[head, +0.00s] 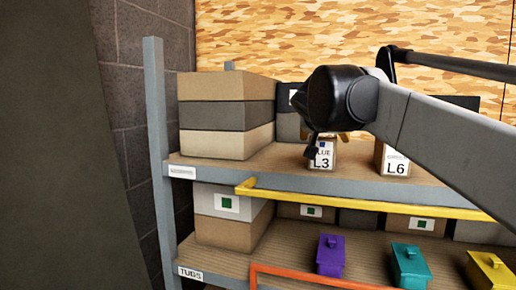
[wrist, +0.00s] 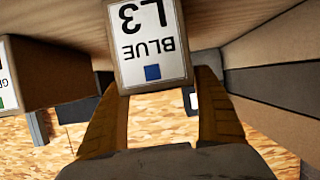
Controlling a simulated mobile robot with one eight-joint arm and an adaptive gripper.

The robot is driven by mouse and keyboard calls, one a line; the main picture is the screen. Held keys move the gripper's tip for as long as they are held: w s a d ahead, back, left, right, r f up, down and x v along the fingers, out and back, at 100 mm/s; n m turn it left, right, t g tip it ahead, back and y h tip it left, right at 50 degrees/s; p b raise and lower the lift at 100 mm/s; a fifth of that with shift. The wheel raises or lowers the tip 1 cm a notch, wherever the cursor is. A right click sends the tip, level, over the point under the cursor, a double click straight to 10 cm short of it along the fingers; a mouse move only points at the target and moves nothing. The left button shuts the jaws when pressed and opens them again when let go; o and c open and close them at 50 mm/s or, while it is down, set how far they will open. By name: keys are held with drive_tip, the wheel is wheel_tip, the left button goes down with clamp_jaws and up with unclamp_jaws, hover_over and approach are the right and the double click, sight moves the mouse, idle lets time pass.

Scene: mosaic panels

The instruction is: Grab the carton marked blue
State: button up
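The carton marked BLUE and L3 (head: 322,155) stands on the upper shelf, with a white label and a small blue square. In the wrist view the same carton (wrist: 152,45) appears upside down and close, filling the top middle. My gripper (wrist: 160,85) is open, with one tan finger towards each side of the carton. The carton hides part of the left finger's tip. I cannot tell whether either finger touches it. In the head view my gripper (head: 328,138) is at the top of the carton, and my dark wrist hides part of it.
A carton marked L6 (head: 394,160) stands to the right; a labelled carton (wrist: 28,75) shows at the wrist view's left. Stacked boxes (head: 225,115) stand at the left of the upper shelf (head: 275,165). Purple (head: 331,255), teal (head: 410,265) and yellow tubs (head: 490,270) sit below.

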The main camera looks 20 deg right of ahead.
drive_tip(key=c, duration=1.2)
drive_tip(key=shift+w, duration=0.1)
